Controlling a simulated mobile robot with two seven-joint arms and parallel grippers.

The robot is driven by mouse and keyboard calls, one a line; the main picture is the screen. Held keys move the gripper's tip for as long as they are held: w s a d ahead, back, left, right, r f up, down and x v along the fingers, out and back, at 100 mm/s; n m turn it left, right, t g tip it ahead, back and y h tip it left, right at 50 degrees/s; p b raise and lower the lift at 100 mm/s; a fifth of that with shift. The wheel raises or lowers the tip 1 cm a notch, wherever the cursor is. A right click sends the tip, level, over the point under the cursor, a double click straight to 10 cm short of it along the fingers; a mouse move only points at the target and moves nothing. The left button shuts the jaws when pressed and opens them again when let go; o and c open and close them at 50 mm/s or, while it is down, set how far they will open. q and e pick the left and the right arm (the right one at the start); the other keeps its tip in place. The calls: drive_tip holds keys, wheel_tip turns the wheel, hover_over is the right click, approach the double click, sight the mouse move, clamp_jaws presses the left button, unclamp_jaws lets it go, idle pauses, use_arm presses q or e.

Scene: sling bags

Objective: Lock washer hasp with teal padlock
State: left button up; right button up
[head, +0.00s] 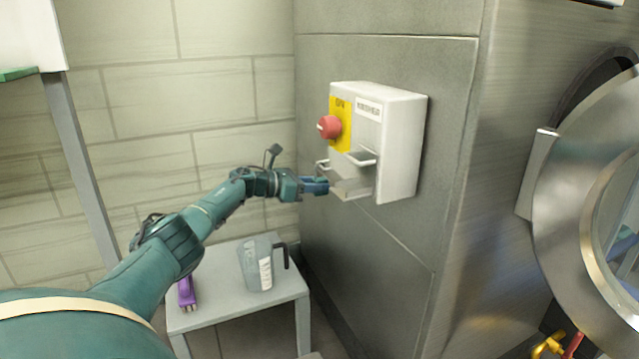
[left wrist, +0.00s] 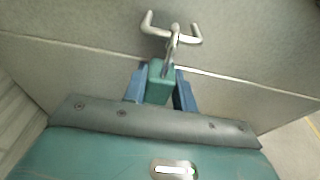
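My left gripper (head: 318,186) is at the left of the lower part of a white wall box (head: 403,135). In the left wrist view its blue fingers (left wrist: 160,88) are closed on both sides of the teal padlock (left wrist: 158,78). The padlock's metal shackle (left wrist: 173,50) points away from the gripper and overlaps a pale bent bar (left wrist: 190,36) in that view. I cannot tell whether it passes through or around it. The box carries a red knob (head: 329,127) on a yellow plate and pale bars (head: 362,157) below. In the head view the padlock is not clear. My right gripper is not in view.
A small grey table (head: 210,318) stands below my arm, with a clear jug (head: 257,265) and a purple object (head: 186,292) on it. A round metal machine door (head: 565,220) is at the right. The grey wall surrounds the box.

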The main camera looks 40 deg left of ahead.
sight(314, 179)
use_arm(q)
clamp_jaws()
drive_tip(key=shift+r, duration=0.2)
drive_tip(key=shift+r+p, duration=0.9)
drive_tip(key=shift+r, duration=0.3)
drive_tip(key=shift+f+p+v, duration=0.2)
drive_tip(key=shift+p+v, duration=0.2)
drive_tip(key=shift+v, duration=0.5)
drive_tip(key=shift+f+p+v, duration=0.15)
drive_tip(key=shift+p+v, duration=0.3)
drive_tip(key=shift+v, duration=0.45)
drive_tip(key=shift+f+p+v, duration=0.2)
drive_tip(key=shift+p+v, duration=0.2)
drive_tip(key=shift+v, duration=0.5)
drive_tip(key=v, duration=0.2)
drive_tip(key=shift+s+a+f, duration=0.2)
drive_tip(key=shift+s, duration=0.1)
drive_tip(key=shift+p, duration=0.3)
